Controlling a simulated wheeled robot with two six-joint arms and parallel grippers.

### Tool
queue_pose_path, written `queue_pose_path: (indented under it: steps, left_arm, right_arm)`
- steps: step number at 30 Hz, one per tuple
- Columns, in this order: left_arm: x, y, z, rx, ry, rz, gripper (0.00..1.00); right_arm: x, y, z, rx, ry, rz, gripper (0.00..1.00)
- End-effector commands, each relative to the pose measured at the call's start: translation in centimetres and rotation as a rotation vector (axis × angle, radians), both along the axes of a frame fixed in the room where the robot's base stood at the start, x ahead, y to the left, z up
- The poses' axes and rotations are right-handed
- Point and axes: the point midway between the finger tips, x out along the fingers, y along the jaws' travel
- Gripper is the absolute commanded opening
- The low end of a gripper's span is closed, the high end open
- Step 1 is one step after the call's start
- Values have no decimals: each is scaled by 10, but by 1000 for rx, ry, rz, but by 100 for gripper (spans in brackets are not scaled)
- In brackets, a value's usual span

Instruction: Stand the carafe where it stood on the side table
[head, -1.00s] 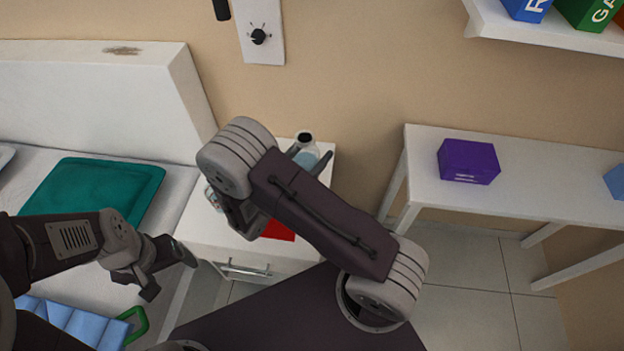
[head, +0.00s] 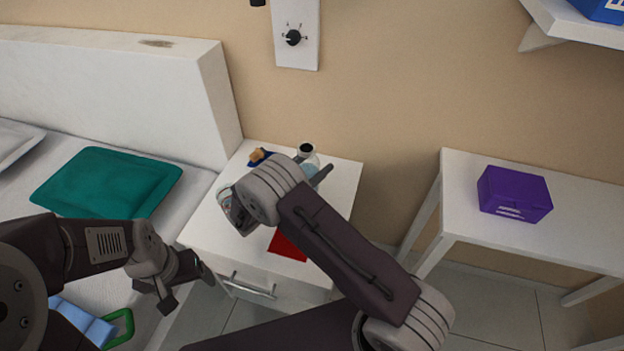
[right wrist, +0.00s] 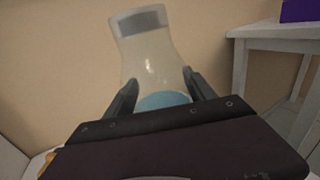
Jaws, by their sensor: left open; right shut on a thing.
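The clear carafe (head: 309,155), with a grey neck band and blue at its bottom, shows at the back right of the white side table (head: 343,190). My right gripper (head: 318,174) is shut on it; my arm hides much of the grip. In the right wrist view the carafe (right wrist: 146,58) stands between the two fingers (right wrist: 155,92), slightly tilted in the picture. Its base is hidden, so I cannot tell whether it touches the tabletop. My left gripper (head: 189,287) is open and empty, in front of the side table's left side.
A bed with a green pillow (head: 107,183) is left. A purple box (head: 514,193) stands on a white table right.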

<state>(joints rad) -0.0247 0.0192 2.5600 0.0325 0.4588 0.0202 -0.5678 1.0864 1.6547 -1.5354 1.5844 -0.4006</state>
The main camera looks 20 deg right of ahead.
Motion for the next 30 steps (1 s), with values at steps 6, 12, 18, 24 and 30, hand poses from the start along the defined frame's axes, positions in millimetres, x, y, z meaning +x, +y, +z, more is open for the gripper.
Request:
queue_pose_path:
  steps: [6,12,18,24,30]
  left_arm:
    - [0,0,-3,0,0,0,78]
    - [0,0,-19,0,0,0,78]
    - [0,0,-20,0,0,0,78]
    - [0,0,-23,0,0,0,78]
    - [0,0,-22,0,0,0,78]
  right_arm:
    - [8,3,-4,-1,-2,0,0]
    - [7,3,-36,-3,1,0,0]
    - [7,3,-43,-1,-3,0,0]
    - [7,3,-47,0,-1,0,0]
    - [7,3,-47,0,0,0,85]
